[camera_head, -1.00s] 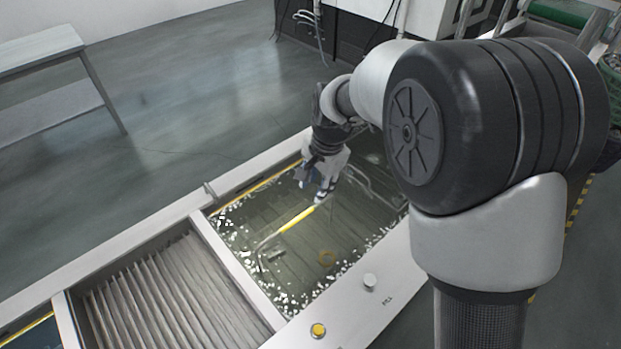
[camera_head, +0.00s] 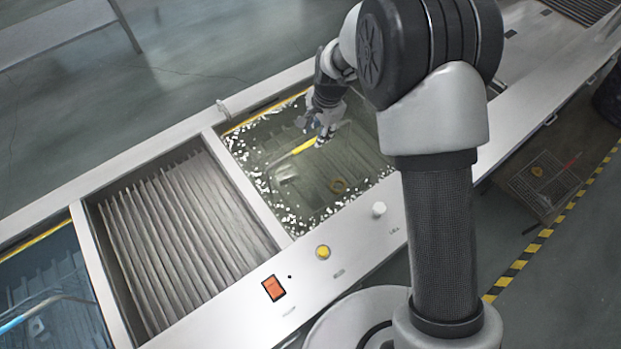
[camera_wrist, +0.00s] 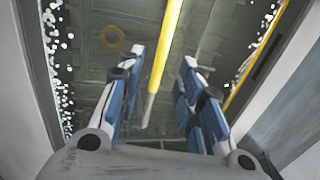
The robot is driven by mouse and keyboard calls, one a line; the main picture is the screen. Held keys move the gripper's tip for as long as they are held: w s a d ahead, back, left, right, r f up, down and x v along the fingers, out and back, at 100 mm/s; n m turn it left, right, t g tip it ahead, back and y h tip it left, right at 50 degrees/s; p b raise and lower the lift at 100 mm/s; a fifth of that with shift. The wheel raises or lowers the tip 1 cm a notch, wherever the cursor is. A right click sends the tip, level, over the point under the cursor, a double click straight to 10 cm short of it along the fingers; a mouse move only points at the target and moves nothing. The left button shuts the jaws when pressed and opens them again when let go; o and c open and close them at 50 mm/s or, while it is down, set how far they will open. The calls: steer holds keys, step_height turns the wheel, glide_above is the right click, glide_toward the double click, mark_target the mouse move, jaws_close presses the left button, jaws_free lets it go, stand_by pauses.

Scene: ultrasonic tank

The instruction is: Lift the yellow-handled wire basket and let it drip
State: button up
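The yellow handle (camera_head: 301,150) of the wire basket slants across the tank (camera_head: 262,238) in the head view. The basket below it shows only dimly through the liquid. My gripper (camera_head: 325,134) reaches down at the handle's upper right part. In the wrist view my gripper (camera_wrist: 161,62) is open. The yellow handle (camera_wrist: 166,42) runs between its two blue-padded fingers, with a visible gap on each side. Its grey end (camera_wrist: 148,108) lies nearer my palm. I cannot tell the exact height of the fingers above the handle.
White bits float along the tank edges. A yellow ring (camera_head: 338,186) shows in the tank. An empty-looking ribbed compartment (camera_head: 180,240) and another tank with a blue handle (camera_head: 22,318) lie to the left. The front ledge carries a yellow knob (camera_head: 323,252), a white knob (camera_head: 379,209) and an orange switch (camera_head: 274,289).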

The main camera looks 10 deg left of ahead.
mark_target(312, 140)
steer(key=f, duration=0.1)
steer(key=a+f+b, duration=0.1)
steer(key=f, duration=0.3)
steer(key=shift+s+a+b, duration=0.15)
steer(key=shift+a+b, duration=0.15)
steer(key=shift+b, duration=0.05)
jaws_close()
steer(key=shift+r, duration=0.1)
